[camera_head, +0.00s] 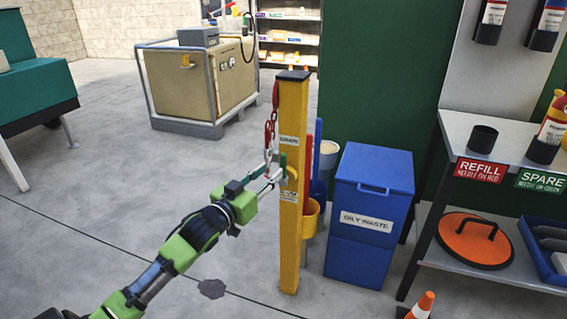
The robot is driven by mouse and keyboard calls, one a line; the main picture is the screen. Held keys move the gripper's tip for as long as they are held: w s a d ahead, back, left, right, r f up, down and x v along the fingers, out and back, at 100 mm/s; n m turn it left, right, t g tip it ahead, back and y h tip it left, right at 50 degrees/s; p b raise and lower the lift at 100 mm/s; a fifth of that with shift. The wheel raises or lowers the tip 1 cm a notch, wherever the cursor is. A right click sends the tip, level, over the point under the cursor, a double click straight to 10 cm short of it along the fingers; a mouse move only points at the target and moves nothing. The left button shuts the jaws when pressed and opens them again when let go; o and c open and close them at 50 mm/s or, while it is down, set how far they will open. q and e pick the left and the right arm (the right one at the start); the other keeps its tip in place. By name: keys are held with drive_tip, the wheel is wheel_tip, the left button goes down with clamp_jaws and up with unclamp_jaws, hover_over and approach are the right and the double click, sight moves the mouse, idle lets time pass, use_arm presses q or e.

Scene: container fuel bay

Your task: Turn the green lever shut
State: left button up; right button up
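A yellow post (292,230) stands upright in the middle of the head view. A small green piece that looks like the green lever (283,160) shows at the post's left edge, partly hidden by the gripper. My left gripper (278,174) reaches in from the lower left, with its fingertips right at the post's left side beside the green piece. At this size I cannot tell whether the fingers touch or hold it. My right gripper is not in view.
A red and pale chain (270,125) hangs along the post just above my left gripper. A blue oily-waste bin (368,255) stands right of the post, a yellow bucket (311,218) between them. An orange cone (421,306) is at lower right. Floor left of the post is largely clear.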

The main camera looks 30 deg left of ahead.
sight(281, 162)
use_arm(q)
drive_tip(key=w+b, duration=0.1)
drive_tip(key=w, duration=0.7)
drive_tip(key=shift+w+a, duration=0.15)
drive_tip(key=shift+a, duration=0.05)
clamp_jaws()
